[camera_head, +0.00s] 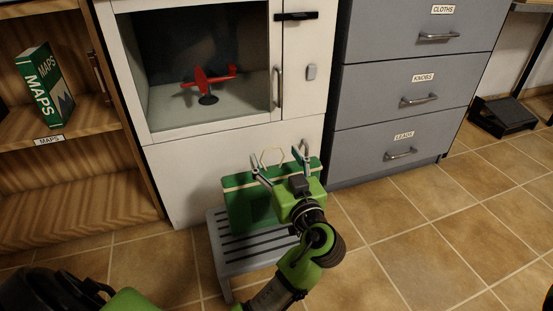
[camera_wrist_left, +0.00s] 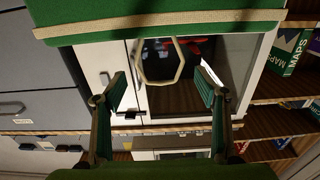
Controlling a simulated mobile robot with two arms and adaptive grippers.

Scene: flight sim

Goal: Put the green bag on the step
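The green bag (camera_head: 237,208) has a pale trim band and a thin, pale looped handle (camera_head: 265,157). It stands upright on the grey slatted step (camera_head: 228,268), in front of the white cabinet. My left gripper (camera_head: 279,160) is open at the top of the bag, with one finger to each side of the handle. In the left wrist view the bag (camera_wrist_left: 165,18) fills the top edge. Its handle (camera_wrist_left: 140,66) hangs between the two spread fingers (camera_wrist_left: 160,88) with gaps on both sides. My arm hides the bag's right part and some of the step. My right gripper is not in view.
A white cabinet (camera_head: 180,180) with a red model plane (camera_head: 205,82) behind its window stands behind the step. Grey labelled drawers (camera_head: 400,110) are to the right, and a wooden shelf with a maps box (camera_head: 45,90) is at left.

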